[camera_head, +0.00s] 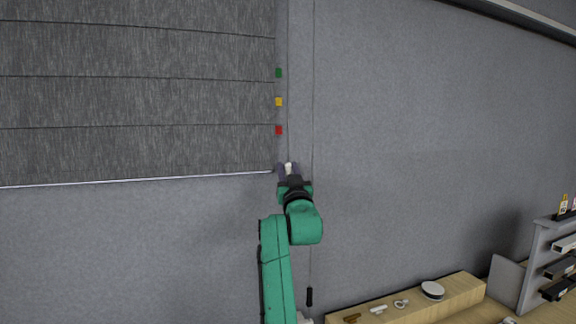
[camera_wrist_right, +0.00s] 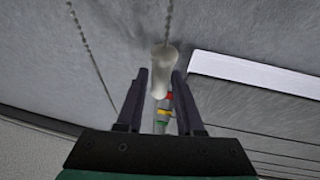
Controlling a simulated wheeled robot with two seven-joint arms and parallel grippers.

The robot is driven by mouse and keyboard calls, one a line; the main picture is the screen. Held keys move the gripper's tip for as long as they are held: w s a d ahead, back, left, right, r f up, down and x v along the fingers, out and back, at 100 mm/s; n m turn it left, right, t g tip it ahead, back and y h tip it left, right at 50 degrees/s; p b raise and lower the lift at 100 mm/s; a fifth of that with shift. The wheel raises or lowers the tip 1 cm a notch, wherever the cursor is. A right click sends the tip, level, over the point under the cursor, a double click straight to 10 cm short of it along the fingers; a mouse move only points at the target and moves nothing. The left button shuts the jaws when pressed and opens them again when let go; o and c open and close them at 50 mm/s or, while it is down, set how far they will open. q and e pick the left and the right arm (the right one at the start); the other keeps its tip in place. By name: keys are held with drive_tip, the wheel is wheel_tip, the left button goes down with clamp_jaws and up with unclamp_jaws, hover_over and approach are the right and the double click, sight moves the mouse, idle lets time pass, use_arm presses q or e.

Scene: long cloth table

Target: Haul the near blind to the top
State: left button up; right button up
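The grey fabric blind (camera_head: 130,100) hangs at the upper left in the head view, partly lowered, with a pale bottom bar (camera_head: 130,181). The bar also shows at the right wrist view's upper right (camera_wrist_right: 250,72). A cord (camera_head: 288,60) runs down beside the blind to a cream pull knob (camera_wrist_right: 162,65). My right gripper (camera_wrist_right: 160,75) is around the knob, one finger on each side. A small gap shows on the left of the knob; contact on the right is unclear. In the head view my right gripper (camera_head: 288,168) is just right of the blind's lower corner. My left gripper is out of view.
Green, yellow (camera_head: 278,102) and red (camera_head: 278,130) markers sit on the wall beside the cord. A second cord (camera_head: 313,90) with a black weight (camera_head: 309,297) hangs to the right. A wooden table (camera_head: 455,292) with small items and a grey rack (camera_head: 532,270) stand at lower right.

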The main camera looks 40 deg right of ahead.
clamp_jaws()
drive_tip(key=shift+f, duration=0.1)
idle(1.2)
